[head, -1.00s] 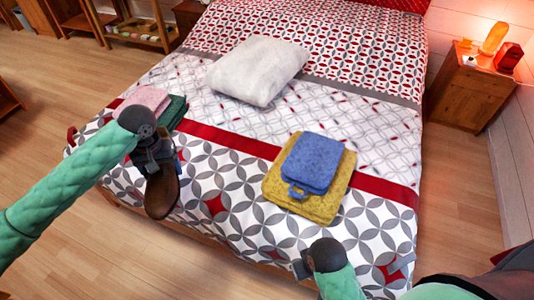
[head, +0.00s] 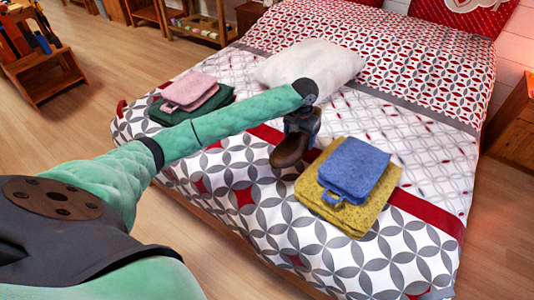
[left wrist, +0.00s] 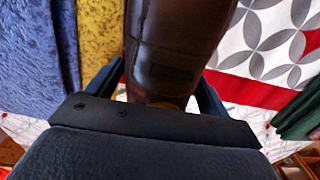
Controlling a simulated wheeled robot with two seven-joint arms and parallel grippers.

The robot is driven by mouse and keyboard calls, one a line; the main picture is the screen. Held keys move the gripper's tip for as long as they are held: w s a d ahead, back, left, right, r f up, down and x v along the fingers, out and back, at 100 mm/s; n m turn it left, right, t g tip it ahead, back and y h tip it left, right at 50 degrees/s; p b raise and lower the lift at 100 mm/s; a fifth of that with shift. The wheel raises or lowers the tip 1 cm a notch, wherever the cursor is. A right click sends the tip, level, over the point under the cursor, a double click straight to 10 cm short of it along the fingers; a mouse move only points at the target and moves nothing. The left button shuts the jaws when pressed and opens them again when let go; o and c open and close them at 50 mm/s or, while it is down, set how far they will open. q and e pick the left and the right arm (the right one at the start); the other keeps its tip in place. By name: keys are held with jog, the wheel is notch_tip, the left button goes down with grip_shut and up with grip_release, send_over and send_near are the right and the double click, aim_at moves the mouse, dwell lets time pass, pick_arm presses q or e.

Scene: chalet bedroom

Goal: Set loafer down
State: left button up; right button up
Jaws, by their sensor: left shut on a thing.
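The brown loafer (head: 290,150) hangs from my left gripper (head: 303,122) in the head view, just left of the folded towels on the bed (head: 215,172). In the left wrist view the loafer (left wrist: 172,45) fills the top middle, between the fingers of my left gripper (left wrist: 160,92), which is shut on it. I cannot tell whether the toe touches the bed cover. My right gripper does not show in the views now.
A blue towel (head: 350,168) lies on a yellow towel (head: 375,215), close right of the loafer. Pink (head: 190,90) and green (head: 165,115) cloths lie at the bed's left edge. A white pillow (head: 330,65) is behind. The front right bed area is bare.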

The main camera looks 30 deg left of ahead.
pick_arm(q)
jog(key=a+f, duration=0.2)
jog(key=a, duration=0.1)
jog(key=a+f, duration=0.2)
jog(key=a, duration=0.1)
jog(key=a+f+p, duration=0.1)
jog(key=a, duration=0.3)
jog(key=shift+s+f, duration=0.3)
jog(key=shift+f, duration=0.1)
jog(key=shift+a+f, duration=0.35)
jog(key=shift+a, duration=0.2)
jog(key=shift+f+p, duration=0.4)
jog(key=shift+f, duration=1.6)
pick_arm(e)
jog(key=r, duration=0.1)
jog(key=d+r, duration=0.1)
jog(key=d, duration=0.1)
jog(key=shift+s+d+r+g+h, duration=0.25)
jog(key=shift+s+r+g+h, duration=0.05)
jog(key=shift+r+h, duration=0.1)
pick_arm(q)
jog(key=o, duration=1.2)
jog(key=shift+f, duration=0.1)
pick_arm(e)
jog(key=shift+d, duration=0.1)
